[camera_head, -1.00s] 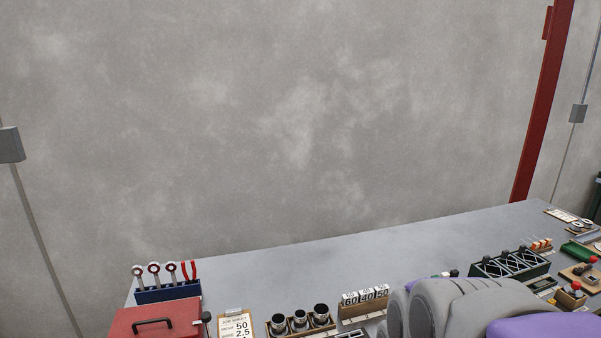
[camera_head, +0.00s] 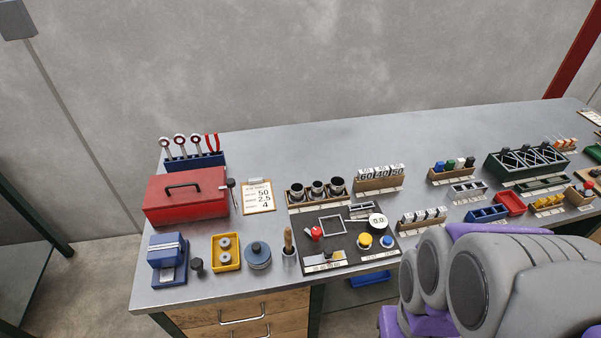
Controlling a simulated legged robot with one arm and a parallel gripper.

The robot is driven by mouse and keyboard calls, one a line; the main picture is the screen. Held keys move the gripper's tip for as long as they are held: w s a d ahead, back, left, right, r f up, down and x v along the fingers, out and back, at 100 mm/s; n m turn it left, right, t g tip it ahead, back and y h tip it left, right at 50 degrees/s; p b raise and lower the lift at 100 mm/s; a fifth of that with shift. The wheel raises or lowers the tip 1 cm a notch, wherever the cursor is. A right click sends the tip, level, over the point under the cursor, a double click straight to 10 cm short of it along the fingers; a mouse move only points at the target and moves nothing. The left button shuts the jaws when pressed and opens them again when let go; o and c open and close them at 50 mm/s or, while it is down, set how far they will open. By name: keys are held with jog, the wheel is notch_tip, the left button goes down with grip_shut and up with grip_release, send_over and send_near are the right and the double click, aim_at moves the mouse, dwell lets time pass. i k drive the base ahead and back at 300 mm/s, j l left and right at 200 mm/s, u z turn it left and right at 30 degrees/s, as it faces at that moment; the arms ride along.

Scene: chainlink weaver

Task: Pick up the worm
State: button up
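I cannot single out the worm for sure at this size. A wooden rack (camera_head: 296,206) near the middle of the bench holds three upright dark cylinders with shiny rims (camera_head: 318,188). To its right, a wooden holder (camera_head: 380,186) carries pieces marked 60, 40 and 50. A job sheet (camera_head: 258,197) on a clipboard reads 50, 2.5 and 4. A black station plate (camera_head: 345,254) in front has a square frame, a red knob, yellow and blue buttons and a round dial. My grey and purple arm fills the lower right; my gripper does not show.
A red toolbox (camera_head: 187,197), a blue device (camera_head: 168,259), a yellow tray (camera_head: 226,252) and a wooden-handled tool (camera_head: 289,245) crowd the left. Small racks, a red bin (camera_head: 510,203) and a green crate (camera_head: 525,161) line the right. The bench's back strip (camera_head: 330,137) is clear.

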aim_at(297, 195)
jog(key=i+l+u, duration=0.9)
jog(key=l, duration=0.15)
jog(key=k+j, duration=0.05)
